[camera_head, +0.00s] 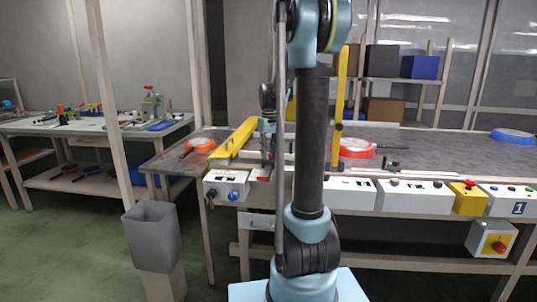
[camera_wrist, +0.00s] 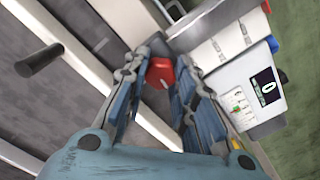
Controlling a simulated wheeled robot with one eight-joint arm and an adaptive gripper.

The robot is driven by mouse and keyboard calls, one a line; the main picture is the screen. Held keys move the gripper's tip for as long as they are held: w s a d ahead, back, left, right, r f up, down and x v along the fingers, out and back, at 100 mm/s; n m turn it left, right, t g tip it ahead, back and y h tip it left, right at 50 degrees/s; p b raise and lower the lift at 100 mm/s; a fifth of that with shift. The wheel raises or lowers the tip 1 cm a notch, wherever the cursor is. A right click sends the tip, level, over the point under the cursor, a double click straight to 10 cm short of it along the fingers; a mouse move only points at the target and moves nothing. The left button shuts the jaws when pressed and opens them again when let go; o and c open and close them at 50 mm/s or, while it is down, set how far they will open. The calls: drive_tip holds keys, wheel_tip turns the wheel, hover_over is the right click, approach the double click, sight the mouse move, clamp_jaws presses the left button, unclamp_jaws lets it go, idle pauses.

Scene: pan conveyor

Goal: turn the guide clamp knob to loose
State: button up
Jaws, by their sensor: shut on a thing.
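The guide clamp knob (camera_wrist: 160,74) is red with a pale line on its top. It shows between the blue finger pads of my gripper (camera_wrist: 161,68) in the wrist view. My gripper is shut on the knob, with a finger on each side. In the head view my gripper (camera_head: 266,150) is at the conveyor's front edge, beside a yellow guide bar (camera_head: 236,139). My arm hides part of that area, and the knob's turned position cannot be read clearly.
A black handle (camera_wrist: 40,60) stands out left of my fingers in the wrist view. A white box with a display (camera_wrist: 240,88) is close on the right. A red pan (camera_head: 356,150) and an orange pan (camera_head: 200,145) lie on the conveyor. A grey bin (camera_head: 152,238) stands in front.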

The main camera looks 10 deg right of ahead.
drive_tip(key=shift+w+n, duration=0.15)
drive_tip(key=shift+n, duration=0.35)
drive_tip(key=o, duration=1.1)
drive_tip(key=shift+r, duration=0.15)
wheel_tip(320, 180, up, 12)
drive_tip(key=shift+f, duration=0.15)
